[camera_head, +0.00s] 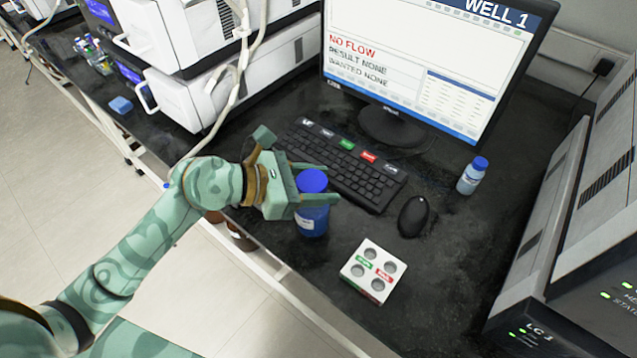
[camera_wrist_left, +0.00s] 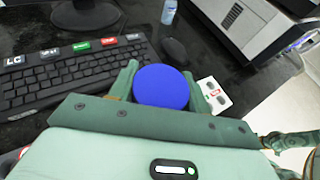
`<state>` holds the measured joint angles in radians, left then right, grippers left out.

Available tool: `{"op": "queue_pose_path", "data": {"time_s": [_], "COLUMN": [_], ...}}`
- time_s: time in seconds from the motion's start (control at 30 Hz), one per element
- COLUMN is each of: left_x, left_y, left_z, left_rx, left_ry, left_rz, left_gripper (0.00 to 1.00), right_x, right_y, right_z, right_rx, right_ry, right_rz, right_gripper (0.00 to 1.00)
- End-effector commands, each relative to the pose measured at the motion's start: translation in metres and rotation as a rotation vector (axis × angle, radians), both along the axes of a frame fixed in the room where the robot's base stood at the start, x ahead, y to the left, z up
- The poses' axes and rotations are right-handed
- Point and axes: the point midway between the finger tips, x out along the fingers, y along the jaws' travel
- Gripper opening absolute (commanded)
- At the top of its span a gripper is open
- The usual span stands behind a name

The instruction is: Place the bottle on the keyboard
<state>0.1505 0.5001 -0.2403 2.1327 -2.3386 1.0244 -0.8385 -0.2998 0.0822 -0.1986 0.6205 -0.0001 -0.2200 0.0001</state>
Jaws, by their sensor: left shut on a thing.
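A blue bottle with a blue cap (camera_head: 312,181) is upright between the fingers of my left gripper (camera_head: 318,184), which is shut on it. In the left wrist view the round blue cap (camera_wrist_left: 161,87) shows between the two green fingers (camera_wrist_left: 158,82). The black keyboard (camera_head: 345,165) lies just behind the bottle, in front of the monitor; it also shows at the left of the left wrist view (camera_wrist_left: 75,75). The bottle is at the near side of the keyboard, and I cannot tell whether its base touches the bench. My right gripper is not in view.
A monitor (camera_head: 420,60) stands behind the keyboard. A black mouse (camera_head: 413,216) and a small clear bottle with a blue cap (camera_head: 472,176) are to the right. A white block with holes (camera_head: 373,270) sits nearer. White instruments (camera_head: 195,95) stand at left. The bench's front edge is close.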

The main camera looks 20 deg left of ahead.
Motion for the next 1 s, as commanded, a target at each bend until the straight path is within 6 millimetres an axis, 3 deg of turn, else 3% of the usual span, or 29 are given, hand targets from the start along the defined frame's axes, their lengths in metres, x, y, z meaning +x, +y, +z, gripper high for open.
{"op": "queue_pose_path", "data": {"time_s": [0.23, 0.27, 0.3, 0.33, 0.67, 1.0], "left_x": [0.0, 0.0, 0.0, 0.0, -0.001, -0.04], "left_y": [0.001, 0.001, 0.001, 0.001, 0.002, 0.055], "left_z": [-0.001, -0.001, -0.001, -0.001, 0.003, 0.029], "left_rx": [0.002, 0.002, 0.002, 0.002, 0.002, 0.007], "left_ry": [0.0, 0.002, 0.001, 0.001, 0.0, 0.002], "left_rz": [0.001, 0.0, 0.0, 0.0, 0.001, 0.002], "left_gripper": [0.0, 0.56, 0.67, 0.7, 0.7, 0.7], "right_x": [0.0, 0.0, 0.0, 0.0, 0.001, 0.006], "right_y": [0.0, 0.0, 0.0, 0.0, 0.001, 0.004], "right_z": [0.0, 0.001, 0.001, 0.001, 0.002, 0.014], "right_rx": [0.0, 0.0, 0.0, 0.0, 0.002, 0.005], "right_ry": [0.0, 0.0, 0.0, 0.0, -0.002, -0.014], "right_rz": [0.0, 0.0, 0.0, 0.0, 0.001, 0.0], "right_gripper": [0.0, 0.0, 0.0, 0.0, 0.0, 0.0]}}
